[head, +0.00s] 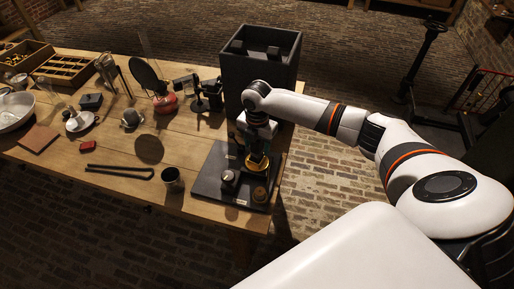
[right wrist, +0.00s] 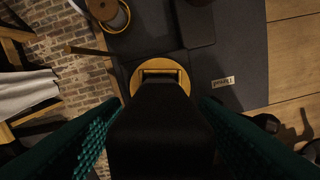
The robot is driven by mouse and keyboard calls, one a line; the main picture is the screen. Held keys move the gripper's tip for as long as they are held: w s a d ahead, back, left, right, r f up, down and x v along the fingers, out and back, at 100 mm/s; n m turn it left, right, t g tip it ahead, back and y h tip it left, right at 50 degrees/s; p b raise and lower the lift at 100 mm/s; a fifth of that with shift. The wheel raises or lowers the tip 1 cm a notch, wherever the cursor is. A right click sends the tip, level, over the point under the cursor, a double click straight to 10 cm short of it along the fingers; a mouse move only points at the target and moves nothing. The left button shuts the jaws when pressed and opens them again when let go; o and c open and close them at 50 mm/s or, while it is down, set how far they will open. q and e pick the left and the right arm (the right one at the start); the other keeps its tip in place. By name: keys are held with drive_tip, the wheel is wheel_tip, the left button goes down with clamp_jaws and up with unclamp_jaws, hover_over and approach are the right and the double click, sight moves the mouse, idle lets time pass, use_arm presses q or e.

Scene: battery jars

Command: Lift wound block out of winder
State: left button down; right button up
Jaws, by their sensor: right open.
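The winder is a dark base board (head: 207,181) with small parts on it, at the right end of the table. A yellow round piece (head: 257,163) stands on it; in the right wrist view it shows as a yellow ring (right wrist: 160,67) with a square frame. A dark block (right wrist: 161,130) rises in front of that ring, and I take it for the wound block. My right gripper (head: 253,143) points down over the winder. Its teal fingers (right wrist: 160,112) are open, one each side of the dark block; contact cannot be told. My left gripper is out of view.
A tall dark open box (head: 262,75) stands right behind the winder. A dark cup (head: 172,180) and a bent black rod (head: 119,171) lie to the left. Several jars, stands and trays fill the table's left. The table's edge is close on the right.

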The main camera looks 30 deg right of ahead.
drive_tip(key=shift+c, duration=0.4)
clamp_jaws()
